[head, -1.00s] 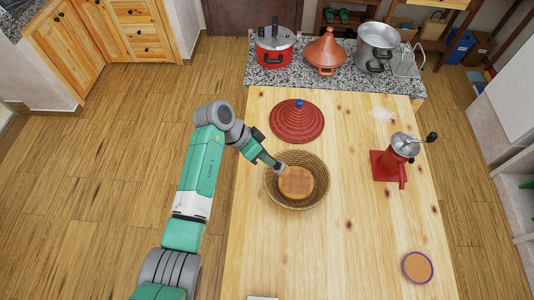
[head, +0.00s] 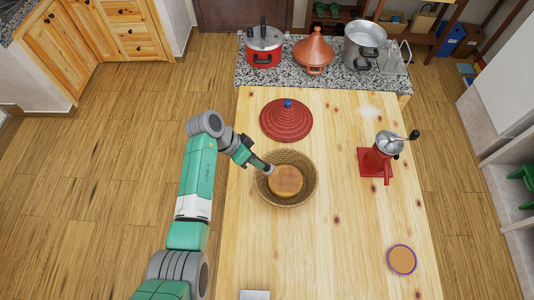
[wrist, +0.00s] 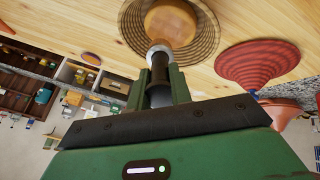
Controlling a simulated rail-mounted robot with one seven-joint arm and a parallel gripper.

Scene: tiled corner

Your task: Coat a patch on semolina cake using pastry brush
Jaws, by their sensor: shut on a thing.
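The round golden-brown semolina cake (head: 286,181) lies in a shallow woven basket (head: 313,190) on the wooden table. In the wrist view the cake (wrist: 170,24) and basket (wrist: 212,32) are at the top. My gripper (head: 258,164) is at the basket's left edge in the head view. It is shut on the dark handle of the pastry brush (wrist: 160,72). The brush's pale head (head: 269,170) is at the cake's upper left edge. I cannot tell whether it touches the cake. My gripper's fingers (wrist: 160,92) hide part of the handle.
A red conical lid (head: 286,122) stands behind the basket. A red grinder (head: 376,162) is to the right. A small purple-rimmed bowl (head: 402,260) is at the front right. Pots and a tagine (head: 313,52) stand on the speckled counter behind. The table front is mostly clear.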

